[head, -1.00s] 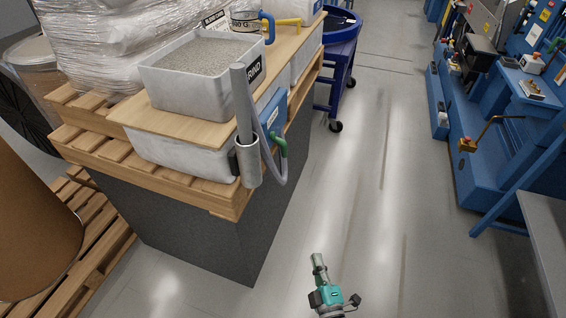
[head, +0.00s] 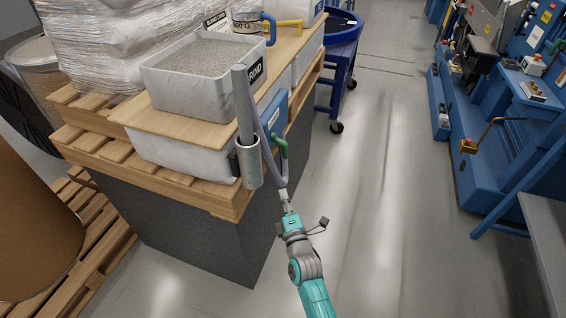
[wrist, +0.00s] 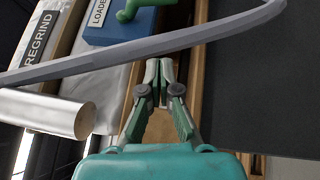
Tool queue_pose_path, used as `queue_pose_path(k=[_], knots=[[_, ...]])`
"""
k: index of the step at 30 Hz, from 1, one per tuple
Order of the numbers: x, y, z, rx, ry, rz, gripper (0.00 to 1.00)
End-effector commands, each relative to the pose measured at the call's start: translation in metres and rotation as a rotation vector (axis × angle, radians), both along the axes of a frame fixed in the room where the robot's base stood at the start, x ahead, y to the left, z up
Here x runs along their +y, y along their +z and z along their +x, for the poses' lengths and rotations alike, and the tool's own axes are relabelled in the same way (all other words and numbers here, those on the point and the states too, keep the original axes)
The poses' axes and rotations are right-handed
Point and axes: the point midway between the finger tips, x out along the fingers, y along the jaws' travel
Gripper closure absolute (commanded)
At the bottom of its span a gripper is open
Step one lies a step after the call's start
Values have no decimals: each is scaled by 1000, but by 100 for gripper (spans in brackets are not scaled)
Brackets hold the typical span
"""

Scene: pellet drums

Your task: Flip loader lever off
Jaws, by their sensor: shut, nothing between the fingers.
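The loader box (head: 271,106) is blue and sits on the side of the pallet stack. Its green lever (head: 282,147) sticks out toward the aisle. In the wrist view the box (wrist: 110,30) carries a partly cut-off label, and the lever (wrist: 128,12) is at the top edge, only partly shown. My gripper (head: 284,190) is shut and empty, below the lever in the head view. In the wrist view its fingertips (wrist: 159,68) are apart from the lever, with a grey hose crossing between them in the picture.
The grey hose (wrist: 200,37) loops close to my fingertips from a metal lance (head: 249,163). A tub of grey pellets (head: 205,70) stands on the board above. The wooden pallet edge (head: 232,205) is close by. The aisle floor (head: 370,200) at right is clear.

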Motion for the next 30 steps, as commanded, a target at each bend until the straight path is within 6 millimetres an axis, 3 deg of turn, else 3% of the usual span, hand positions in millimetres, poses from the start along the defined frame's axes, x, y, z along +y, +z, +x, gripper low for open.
queue_pose_path(k=[11,28,30], knots=[[3,2,11,0,0,3,100],[25,16,100,0,0,3,100],[20,16,103,-1,-2,1,100]])
